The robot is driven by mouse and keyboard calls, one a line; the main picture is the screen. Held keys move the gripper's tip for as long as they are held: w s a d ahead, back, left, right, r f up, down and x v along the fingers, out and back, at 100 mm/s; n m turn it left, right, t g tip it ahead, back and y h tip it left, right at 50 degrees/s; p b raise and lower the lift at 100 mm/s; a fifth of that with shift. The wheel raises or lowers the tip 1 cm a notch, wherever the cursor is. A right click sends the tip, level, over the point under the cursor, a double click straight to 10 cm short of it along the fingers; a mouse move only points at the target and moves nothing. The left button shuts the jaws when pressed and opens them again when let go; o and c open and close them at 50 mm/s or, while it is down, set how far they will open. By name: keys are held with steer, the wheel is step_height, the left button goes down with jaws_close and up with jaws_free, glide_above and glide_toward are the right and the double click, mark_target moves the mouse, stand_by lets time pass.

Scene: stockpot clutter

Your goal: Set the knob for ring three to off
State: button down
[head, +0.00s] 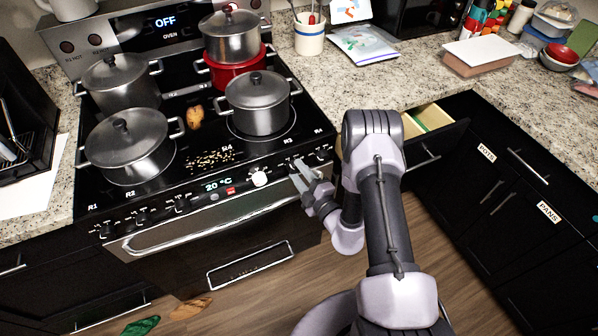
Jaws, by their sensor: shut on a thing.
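My gripper (299,169) is at the right part of the oven's front control panel, with its pale fingers shut on a small dark knob below the R3 mark. The fingers and the dim panel hide most of this knob, so its setting cannot be read. A grey lidded pot (259,104) stands on the right front ring of the black cooktop, behind the R3 mark. Another dark knob (322,155) sits to the right of my gripper. A large white knob (259,178) sits to its left, beside the display reading 20 °C.
Several more dark knobs line the panel's left part. Other pots, including a red one (237,72), crowd the cooktop, with crumbs (211,160) in the middle. An open drawer (433,137) juts out right of my arm. Cloths (141,326) lie on the floor.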

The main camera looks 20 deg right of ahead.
steer(key=n, duration=0.3)
steer(key=n+p, duration=0.1)
steer(key=n, duration=0.2)
steer(key=shift+r+g+h, duration=0.2)
steer(key=shift+g+h, duration=0.1)
steer(key=shift+h, duration=0.1)
stand_by(0.4)
steer(key=c, duration=0.9)
jaws_free()
